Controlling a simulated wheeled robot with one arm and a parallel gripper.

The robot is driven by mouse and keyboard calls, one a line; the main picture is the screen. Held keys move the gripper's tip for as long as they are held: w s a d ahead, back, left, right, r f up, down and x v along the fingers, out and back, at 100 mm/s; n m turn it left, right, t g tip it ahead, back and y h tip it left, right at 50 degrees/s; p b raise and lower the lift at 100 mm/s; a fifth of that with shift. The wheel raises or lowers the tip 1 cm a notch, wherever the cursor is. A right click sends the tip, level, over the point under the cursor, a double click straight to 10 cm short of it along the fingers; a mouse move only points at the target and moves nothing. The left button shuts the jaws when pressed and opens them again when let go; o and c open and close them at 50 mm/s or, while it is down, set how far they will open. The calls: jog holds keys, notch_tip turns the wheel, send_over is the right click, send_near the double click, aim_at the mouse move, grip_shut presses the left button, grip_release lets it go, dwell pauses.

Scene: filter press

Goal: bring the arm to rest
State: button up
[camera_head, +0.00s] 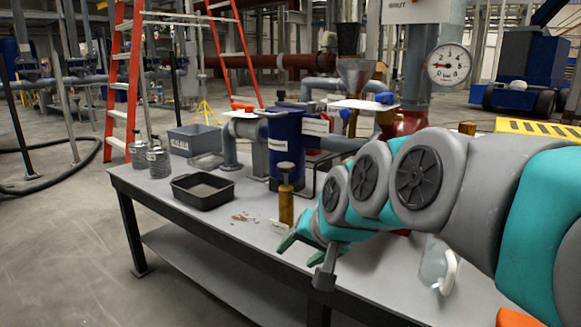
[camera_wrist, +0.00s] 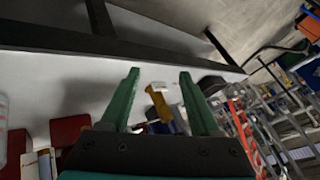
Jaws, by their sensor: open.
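My gripper (camera_head: 291,240) hangs over the front part of a grey workbench (camera_head: 228,215), at the end of my teal and grey arm. In the wrist view my gripper (camera_wrist: 159,74) has its two green fingers spread apart with nothing held between them. A brass-coloured cylinder (camera_head: 286,207) with a dark knob stands upright on the bench, just beyond the fingers in the head view. In the wrist view the cylinder (camera_wrist: 159,106) appears between the fingers, apart from them. My arm hides the right part of the bench.
A black tray (camera_head: 203,197), two grey canisters (camera_head: 158,162) and a grey bin (camera_head: 195,146) stand on the bench's left. A blue cylinder housing (camera_head: 286,145) and pipes stand behind. A clear jug (camera_head: 432,262) is below my arm.

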jog(key=s+d+f+g+h, duration=0.1)
jog(key=s+d+f, duration=0.3)
jog(key=s, duration=0.5)
jog(key=s+d+f+n+g+h+p, duration=0.1)
jog(key=s+d+f+g, duration=0.3)
jog(key=s, duration=0.5)
jog(key=s+d+f+n+g+h+p, duration=0.1)
jog(key=s+d+f+g+h, duration=0.1)
jog(key=s+d+f, duration=0.3)
jog(key=s+f+g, duration=0.1)
jog(key=s+f, duration=0.1)
jog(key=s, duration=0.2)
jog(key=shift+s+d, duration=0.15)
jog(key=shift+s, duration=0.05)
